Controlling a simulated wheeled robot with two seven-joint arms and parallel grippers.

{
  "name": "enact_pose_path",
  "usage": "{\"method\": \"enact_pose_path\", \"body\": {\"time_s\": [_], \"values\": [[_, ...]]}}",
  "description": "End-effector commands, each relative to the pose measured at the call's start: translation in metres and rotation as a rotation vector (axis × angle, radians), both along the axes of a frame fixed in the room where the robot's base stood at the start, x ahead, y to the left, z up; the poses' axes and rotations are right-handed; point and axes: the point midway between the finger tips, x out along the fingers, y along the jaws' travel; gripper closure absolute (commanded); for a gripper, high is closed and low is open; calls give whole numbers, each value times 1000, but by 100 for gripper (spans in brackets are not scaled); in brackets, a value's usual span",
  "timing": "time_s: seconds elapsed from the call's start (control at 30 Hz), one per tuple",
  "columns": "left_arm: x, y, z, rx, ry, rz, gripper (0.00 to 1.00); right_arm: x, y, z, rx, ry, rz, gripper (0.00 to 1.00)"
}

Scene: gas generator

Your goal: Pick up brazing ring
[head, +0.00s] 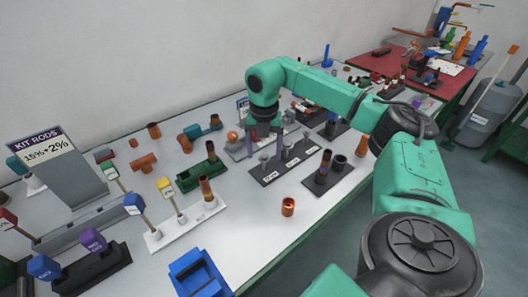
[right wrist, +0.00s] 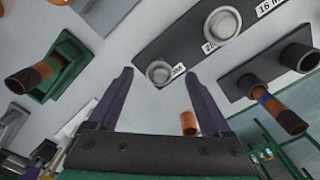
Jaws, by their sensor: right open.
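A dark rack (head: 290,166) on the white table carries a row of grey, ring-topped posts with white labels. One grey ring-topped post (right wrist: 159,72) shows between my fingertips in the right wrist view, and a larger one (right wrist: 223,23) stands beyond it. I cannot tell which piece is the brazing ring; any thin ring on these posts is too small to make out. My right gripper (head: 264,152) is open and empty, pointing down above the left end of the rack. It also shows in the right wrist view (right wrist: 158,76). My left gripper is not in view.
A loose copper fitting (head: 288,207) stands in front of the rack. A dark holder with copper-banded tubes (head: 324,170) is to the right. A green holder (head: 203,173) is to the left, and a blue tray (head: 200,275) at the front edge. White tabletop is bare around the copper fitting.

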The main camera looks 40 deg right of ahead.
Motion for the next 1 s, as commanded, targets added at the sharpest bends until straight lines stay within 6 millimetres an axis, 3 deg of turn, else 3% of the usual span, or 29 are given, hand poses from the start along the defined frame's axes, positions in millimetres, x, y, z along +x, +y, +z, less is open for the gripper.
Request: {"method": "enact_pose_path", "body": {"time_s": [0.83, 0.87, 1.0], "values": [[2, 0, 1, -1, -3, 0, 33, 0, 0, -5, 1, -1, 1, 17], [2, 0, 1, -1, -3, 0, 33, 0, 0, -5, 1, -1, 1, 25], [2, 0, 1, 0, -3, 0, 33, 0, 0, -5, 1, -1, 1, 76]]}}
